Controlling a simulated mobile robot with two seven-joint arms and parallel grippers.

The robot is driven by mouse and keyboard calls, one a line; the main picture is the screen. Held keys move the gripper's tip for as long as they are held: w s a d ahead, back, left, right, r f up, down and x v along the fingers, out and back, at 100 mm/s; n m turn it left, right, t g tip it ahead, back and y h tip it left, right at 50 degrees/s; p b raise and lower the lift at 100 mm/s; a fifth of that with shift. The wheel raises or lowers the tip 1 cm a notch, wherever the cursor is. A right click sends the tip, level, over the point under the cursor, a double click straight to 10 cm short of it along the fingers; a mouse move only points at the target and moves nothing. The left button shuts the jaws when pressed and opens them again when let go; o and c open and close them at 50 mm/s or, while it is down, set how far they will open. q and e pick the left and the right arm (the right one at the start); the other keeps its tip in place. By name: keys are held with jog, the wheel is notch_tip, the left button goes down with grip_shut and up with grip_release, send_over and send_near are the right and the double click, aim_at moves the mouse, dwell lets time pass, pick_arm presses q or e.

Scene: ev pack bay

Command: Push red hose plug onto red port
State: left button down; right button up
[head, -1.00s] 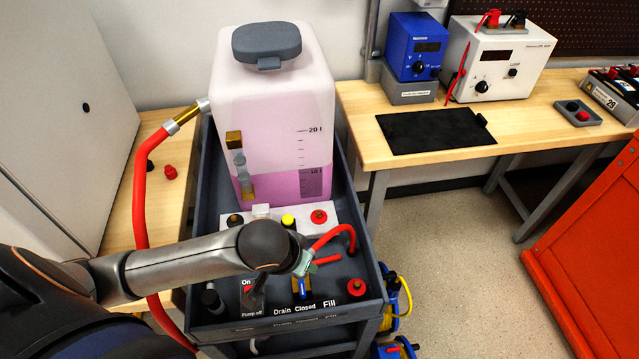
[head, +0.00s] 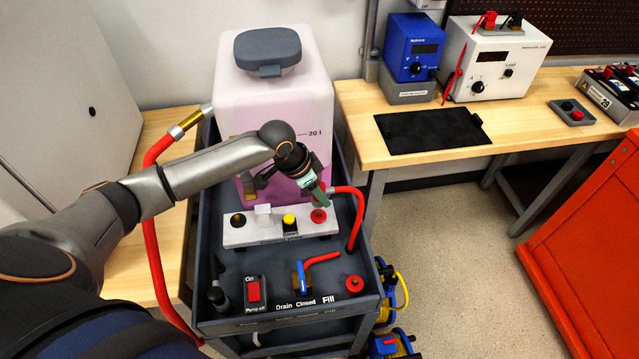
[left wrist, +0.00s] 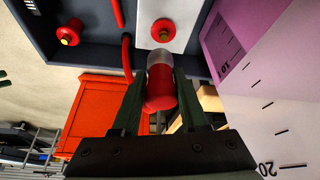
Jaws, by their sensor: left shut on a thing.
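My left gripper (head: 322,199) is shut on the red hose plug (left wrist: 160,88), just above the white block (head: 262,231). In the left wrist view the plug has a red body and a pale grey tip, held between both fingers. The red port (head: 318,216) is a red round fitting at the right end of the block. It also shows in the left wrist view (left wrist: 163,31), just beyond the plug's tip, with a small gap seeming to lie between. The red hose (head: 360,211) curves from the gripper down to the cart's right side. My right gripper is not in view.
The block also carries a yellow cap (head: 289,219) and a black fitting (head: 238,220). The tank (head: 272,110) stands close behind.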

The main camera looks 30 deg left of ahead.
aim_at(320, 212)
pick_arm(q)
jog(key=shift+w+a+r, duration=0.15)
jog(key=shift+w+r, duration=0.1)
jog(key=shift+w, duration=0.15)
jog(key=shift+f, duration=0.15)
notch_tip(320, 212, down, 6)
jog(key=b, duration=0.6)
jog(key=shift+r+b, duration=0.2)
jog(key=shift+b, duration=0.1)
jog(key=shift+r+p, duration=0.1)
jog(key=shift+p, duration=0.2)
dwell(0.5)
jog(key=shift+p, duration=0.35)
dwell(0.4)
jog(key=shift+p, duration=0.35)
